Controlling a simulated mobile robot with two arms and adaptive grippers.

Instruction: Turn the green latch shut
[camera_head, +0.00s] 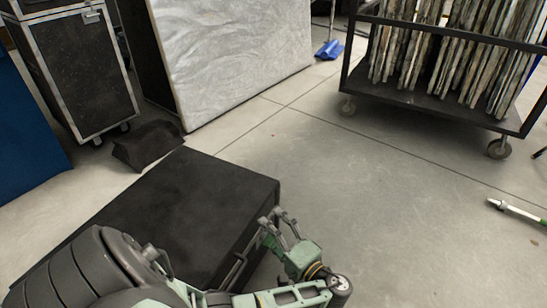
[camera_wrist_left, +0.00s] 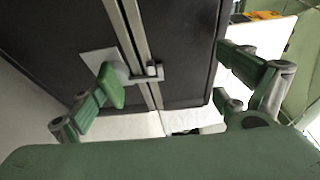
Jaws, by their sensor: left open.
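A bright green latch handle (camera_wrist_left: 111,86) sits on a pale plate on the dark case in the left wrist view. It slants downward, its lower end away from a small metal catch (camera_wrist_left: 150,74) beside the metal strips. My left gripper (camera_head: 273,222) is open at the near right edge of the black case (camera_head: 170,205). In the left wrist view, one green finger is beside or behind the handle; contact cannot be told. The other finger is well to the right, past the case's edge. The latch is hidden in the head view. My right gripper is out of view.
A wheeled cart (camera_head: 430,95) with upright panels stands at the back right. A silver-faced block (camera_head: 235,50) and a wheeled black case (camera_head: 80,65) stand at the back left. A pole (camera_head: 515,210) lies at the right. The middle floor is clear.

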